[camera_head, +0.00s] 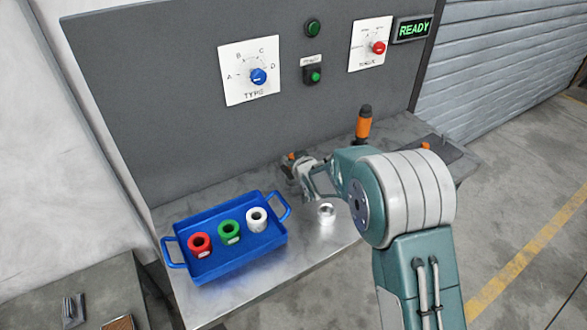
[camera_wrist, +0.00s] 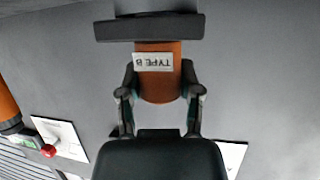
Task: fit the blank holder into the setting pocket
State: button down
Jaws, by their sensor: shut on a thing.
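My gripper (camera_wrist: 160,98) is shut on an orange holder (camera_wrist: 160,88), with one finger on each side of it. The holder bears a white label that reads TYPE B, upside down in the wrist view. A dark bar (camera_wrist: 150,28) lies across its far end; I cannot tell whether it belongs to the holder. In the head view my gripper (camera_head: 299,171) is low over the bench, behind the tray's right end, and the holder is mostly hidden. Another orange piece with a black top (camera_head: 363,122) stands upright farther back. I cannot make out the setting pocket for certain.
A blue tray (camera_head: 213,272) holds red (camera_head: 199,243), green (camera_head: 229,231) and white (camera_head: 257,218) rings. The grey panel (camera_head: 180,120) rises behind, with a blue TYPE knob (camera_head: 258,76) and a red knob (camera_head: 379,48).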

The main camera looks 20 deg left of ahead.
notch_tip(320, 180, up, 4)
jog(key=shift+s+f, duration=0.1)
jog(key=shift+s, duration=0.05)
jog(key=w+a+r+v, duration=0.1)
jog(key=r+v, duration=0.2)
jog(key=v, duration=1.2)
jog(key=d, duration=0.1)
jog(key=d+f, duration=0.1)
jog(key=d, duration=0.1)
jog(key=d+f, duration=0.1)
jog(key=d, duration=0.1)
jog(key=shift+s+d, duration=0.15)
jog(key=shift+s, duration=0.2)
jog(key=shift+f, duration=2.85)
jog(key=shift+f, duration=2.25)
